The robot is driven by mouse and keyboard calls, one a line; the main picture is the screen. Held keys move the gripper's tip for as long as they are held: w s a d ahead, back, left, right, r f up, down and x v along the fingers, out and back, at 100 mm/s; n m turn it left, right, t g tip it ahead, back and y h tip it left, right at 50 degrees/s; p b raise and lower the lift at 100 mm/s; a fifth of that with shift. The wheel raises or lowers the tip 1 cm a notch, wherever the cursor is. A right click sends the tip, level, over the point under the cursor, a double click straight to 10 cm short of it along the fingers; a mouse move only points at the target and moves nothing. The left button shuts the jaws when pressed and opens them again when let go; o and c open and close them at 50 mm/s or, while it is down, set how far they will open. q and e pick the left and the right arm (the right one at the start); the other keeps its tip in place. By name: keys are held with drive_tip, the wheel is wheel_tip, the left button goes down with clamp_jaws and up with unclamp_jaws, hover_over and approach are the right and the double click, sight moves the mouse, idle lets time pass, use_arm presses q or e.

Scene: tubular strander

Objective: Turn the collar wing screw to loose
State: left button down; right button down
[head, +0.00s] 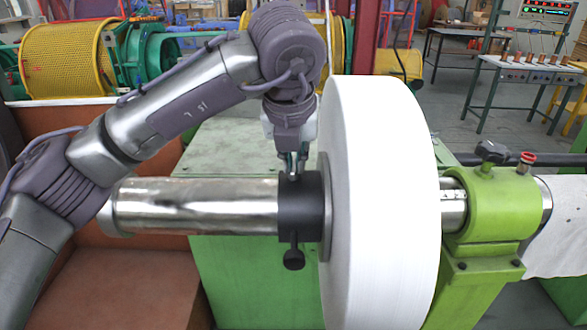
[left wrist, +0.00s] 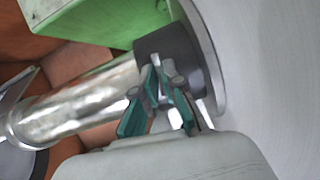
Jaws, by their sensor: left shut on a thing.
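The black collar (head: 300,215) sits around the polished steel shaft, against the flange of the big white reel. It also shows in the left wrist view (left wrist: 160,47). My left gripper (head: 292,170) comes down from above onto the top of the collar. In the left wrist view its teal fingers (left wrist: 160,98) are close together at the collar and shut on the wing screw, which they mostly hide. I cannot tell how far the screw is turned. A black stem with a round knob (head: 293,258) hangs below the collar. My right gripper is not in view.
The white reel (head: 380,200) stands just right of my left gripper. The steel shaft (head: 190,205) runs left from the collar. A green bearing block (head: 500,212) with a black knob (head: 490,152) and a red-topped fitting (head: 526,161) holds the shaft's right side.

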use_arm(q)
drive_tip(key=shift+r+n, duration=0.1)
drive_tip(key=shift+n, duration=0.3)
drive_tip(key=c, duration=1.3)
unclamp_jaws()
drive_tip(key=v, duration=1.2)
drive_tip(key=shift+d, duration=0.2)
